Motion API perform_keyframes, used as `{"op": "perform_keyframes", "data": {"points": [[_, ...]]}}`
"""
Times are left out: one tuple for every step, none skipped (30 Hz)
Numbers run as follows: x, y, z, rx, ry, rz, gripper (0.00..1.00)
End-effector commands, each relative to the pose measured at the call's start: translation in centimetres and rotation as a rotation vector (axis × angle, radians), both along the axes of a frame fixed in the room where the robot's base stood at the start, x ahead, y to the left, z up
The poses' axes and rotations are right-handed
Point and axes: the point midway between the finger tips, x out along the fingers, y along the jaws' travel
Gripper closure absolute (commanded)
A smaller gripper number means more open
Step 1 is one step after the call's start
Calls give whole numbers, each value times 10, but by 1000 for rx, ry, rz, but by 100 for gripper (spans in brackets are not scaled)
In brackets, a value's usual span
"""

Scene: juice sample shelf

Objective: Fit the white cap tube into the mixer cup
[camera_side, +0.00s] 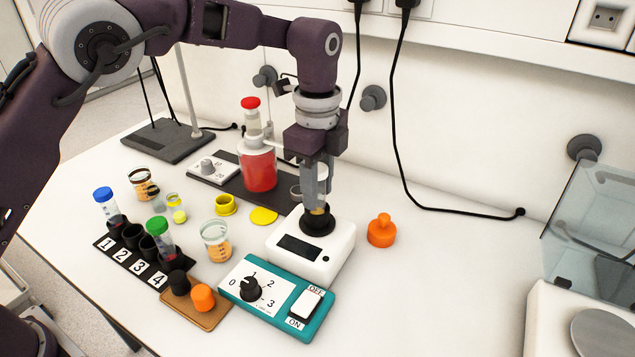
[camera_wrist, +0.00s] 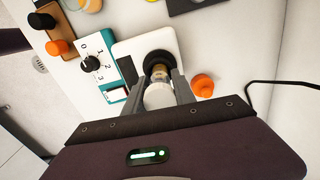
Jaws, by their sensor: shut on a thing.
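My gripper (camera_side: 317,190) points straight down over the white mixer and is shut on the white cap tube. In the wrist view the tube's white cap (camera_wrist: 158,96) sits between the fingers of my gripper (camera_wrist: 161,80). The tube's lower end (camera_side: 318,210) shows brownish below the fingertips, roughly upright. The black mixer cup (camera_side: 318,224) is directly beneath it on the white mixer (camera_side: 320,259); the cup also shows in the wrist view (camera_wrist: 157,57). The tube's end is at the cup's mouth; how deep it reaches, I cannot tell.
A numbered rack (camera_side: 133,259) holds blue-capped and green-capped tubes. A teal control box (camera_side: 277,297) with a dial stands in front of the mixer. An orange knobbed piece (camera_side: 381,231) stands to its right, and a red bottle (camera_side: 257,165) behind left.

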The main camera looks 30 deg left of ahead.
Motion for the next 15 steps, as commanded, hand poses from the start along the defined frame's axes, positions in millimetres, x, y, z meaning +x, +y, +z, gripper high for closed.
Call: {"op": "perform_keyframes", "data": {"points": [[0, 0, -1, 0, 0, 0, 100], [0, 0, -2, 0, 0, 0, 100], [0, 0, -2, 0, 0, 0, 100], [0, 0, -2, 0, -1, 0, 100], [0, 0, -2, 0, -1, 0, 100], [0, 0, -2, 0, -1, 0, 100], [0, 0, -2, 0, -1, 0, 100], [0, 0, -2, 0, -1, 0, 65], [0, 0, -2, 0, -1, 0, 57], [0, 0, -2, 0, 0, 0, 51], [0, 0, -2, 0, 0, 0, 45], [0, 0, -2, 0, 0, 0, 43], [0, 0, -2, 0, 0, 0, 43], [0, 0, -2, 0, 0, 0, 43], [0, 0, -2, 0, 0, 0, 43]]}}
